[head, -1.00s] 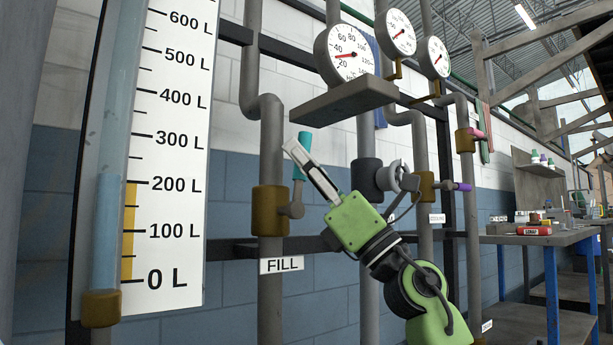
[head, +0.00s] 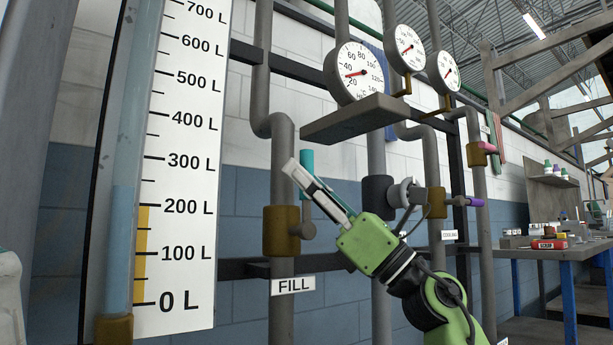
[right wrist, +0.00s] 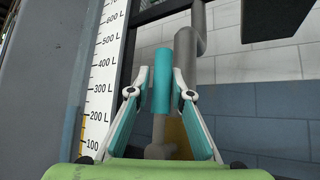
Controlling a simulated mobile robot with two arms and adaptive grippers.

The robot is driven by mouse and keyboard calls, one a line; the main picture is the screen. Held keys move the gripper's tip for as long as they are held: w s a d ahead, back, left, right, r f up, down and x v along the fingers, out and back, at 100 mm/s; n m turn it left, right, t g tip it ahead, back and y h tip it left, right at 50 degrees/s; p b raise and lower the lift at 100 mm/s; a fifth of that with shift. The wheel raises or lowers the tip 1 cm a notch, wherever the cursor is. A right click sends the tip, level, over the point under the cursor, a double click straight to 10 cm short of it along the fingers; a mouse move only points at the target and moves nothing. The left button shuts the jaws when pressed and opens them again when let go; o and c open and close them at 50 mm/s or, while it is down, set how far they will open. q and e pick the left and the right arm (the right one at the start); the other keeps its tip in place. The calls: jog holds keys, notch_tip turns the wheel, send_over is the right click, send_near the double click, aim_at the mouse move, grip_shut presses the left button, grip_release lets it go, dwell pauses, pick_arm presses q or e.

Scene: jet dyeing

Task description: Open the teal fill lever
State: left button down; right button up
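The teal fill lever (head: 307,161) stands upright on a grey hub beside the brass valve body (head: 281,231), above the FILL label. My right gripper (head: 296,172) reaches up from the lower right, its fingers in front of the lever. In the right wrist view the teal handle (right wrist: 163,80) stands between the two fingertips of my right gripper (right wrist: 160,74). The fingers are spread, with a narrow gap seeming to show on each side; contact is hard to judge. My left gripper is not in view.
A litre scale (head: 182,160) with a light-blue sight tube (head: 122,230) stands left of the valve. A shelf (head: 355,118) with gauges overhangs right of the lever. A purple-handled valve (head: 470,201) is further right. A workbench (head: 560,250) stands at the far right.

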jog(key=shift+o, duration=0.6)
jog(key=shift+d, duration=0.1)
jog(key=shift+d, duration=0.1)
jog(key=v, duration=1.2)
